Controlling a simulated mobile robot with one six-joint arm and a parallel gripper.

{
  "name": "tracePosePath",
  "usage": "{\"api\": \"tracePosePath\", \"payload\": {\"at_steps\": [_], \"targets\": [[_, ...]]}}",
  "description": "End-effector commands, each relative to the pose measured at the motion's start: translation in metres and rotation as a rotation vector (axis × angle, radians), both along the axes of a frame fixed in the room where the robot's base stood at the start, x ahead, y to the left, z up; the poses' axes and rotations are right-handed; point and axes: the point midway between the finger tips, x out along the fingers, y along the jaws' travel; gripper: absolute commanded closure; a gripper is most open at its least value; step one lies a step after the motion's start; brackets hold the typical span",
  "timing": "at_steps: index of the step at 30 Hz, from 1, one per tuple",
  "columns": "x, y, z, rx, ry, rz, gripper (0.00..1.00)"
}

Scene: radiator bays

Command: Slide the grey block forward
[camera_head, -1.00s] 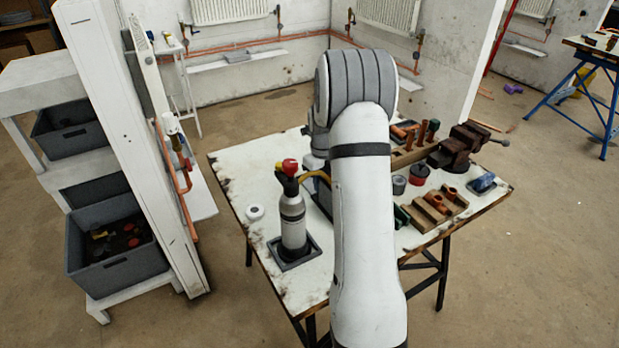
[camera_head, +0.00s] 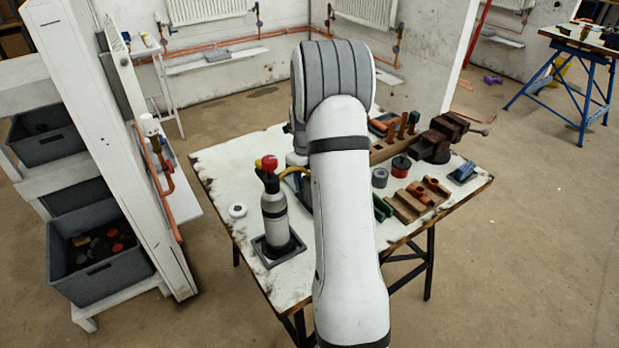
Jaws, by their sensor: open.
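No grey block is clear to me. A small flat grey piece (camera_head: 215,55) lies on the white ledge under the back left radiator; I cannot tell if it is the block. A small grey cylinder (camera_head: 380,177) stands on the white worktable (camera_head: 225,165), right of my arm. Part of a dark object shows between the grey bottle and my arm, mostly hidden. My arm reaches up the middle of the picture and over the table. My gripper is hidden behind it, so I cannot see its jaws.
A grey bottle with a red top (camera_head: 273,215) stands in a dark square tray (camera_head: 280,252). Right of my arm are a wooden fitting holder (camera_head: 405,205), a rusty vise (camera_head: 438,140) and a blue item (camera_head: 463,172). Grey bins (camera_head: 100,280) stand left.

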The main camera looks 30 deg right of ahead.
Motion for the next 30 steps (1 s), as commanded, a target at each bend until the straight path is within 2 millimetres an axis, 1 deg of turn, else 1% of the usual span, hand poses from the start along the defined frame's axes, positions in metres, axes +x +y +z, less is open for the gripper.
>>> {"api": "tracePosePath", "payload": {"at_steps": [2, 5, 12, 16, 21, 30], "targets": [[0.000, 0.000, 0.003, 0.000, -0.001, 0.000, 0.51], [0.001, 0.000, 0.013, -0.001, -0.003, 0.000, 0.51], [0.001, 0.001, 0.055, -0.001, -0.004, 0.000, 0.51], [0.001, 0.002, 0.071, -0.002, -0.002, 0.000, 0.51], [0.000, 0.002, 0.078, 0.000, 0.000, 0.000, 0.51], [0.000, 0.001, 0.080, 0.000, 0.000, -0.001, 0.51]]}}
